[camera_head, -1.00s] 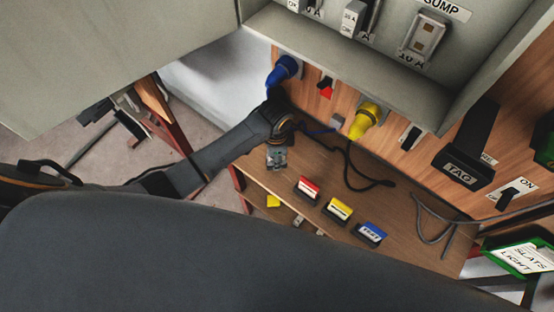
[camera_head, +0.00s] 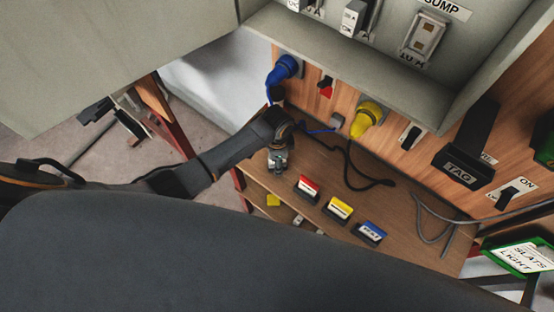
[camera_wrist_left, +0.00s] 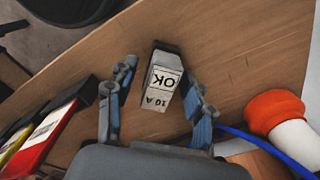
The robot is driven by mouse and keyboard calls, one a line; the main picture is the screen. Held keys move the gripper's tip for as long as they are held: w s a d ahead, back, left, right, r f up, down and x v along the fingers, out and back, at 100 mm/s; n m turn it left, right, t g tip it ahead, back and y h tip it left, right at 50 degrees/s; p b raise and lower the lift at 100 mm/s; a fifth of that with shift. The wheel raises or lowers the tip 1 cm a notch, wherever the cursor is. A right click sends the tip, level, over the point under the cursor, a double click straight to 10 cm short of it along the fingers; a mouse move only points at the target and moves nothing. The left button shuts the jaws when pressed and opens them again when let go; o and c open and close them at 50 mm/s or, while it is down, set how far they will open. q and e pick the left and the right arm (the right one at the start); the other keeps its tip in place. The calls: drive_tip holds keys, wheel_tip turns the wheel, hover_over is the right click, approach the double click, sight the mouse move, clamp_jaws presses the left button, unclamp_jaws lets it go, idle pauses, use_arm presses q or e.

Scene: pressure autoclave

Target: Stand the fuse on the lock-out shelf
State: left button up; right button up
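The fuse (camera_wrist_left: 162,80) is a grey-white block with a dark end, marked "OK" and "10 A". In the left wrist view it is at the wooden shelf (camera_wrist_left: 235,50), between the fingers of my left gripper (camera_wrist_left: 158,110). The fingers are apart, with a clear gap on the left side and a narrower one on the right. In the head view my left gripper (camera_head: 278,164) is over the left end of the shelf (camera_head: 410,225); the fuse cannot be made out there. I cannot tell whether the fuse's base rests flat. My right gripper is not in view.
Red (camera_head: 307,188), yellow (camera_head: 338,208) and blue (camera_head: 370,233) labelled blocks stand along the shelf's front. A black cable (camera_head: 360,178) lies behind them. A blue plug (camera_head: 284,70) and yellow plug (camera_head: 367,118) project from the panel. An orange-and-white object (camera_wrist_left: 280,118) is close right of the gripper.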

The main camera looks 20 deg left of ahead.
use_arm(q)
wheel_tip(320, 180, up, 12)
drive_tip(key=shift+b, duration=0.35)
idle(0.5)
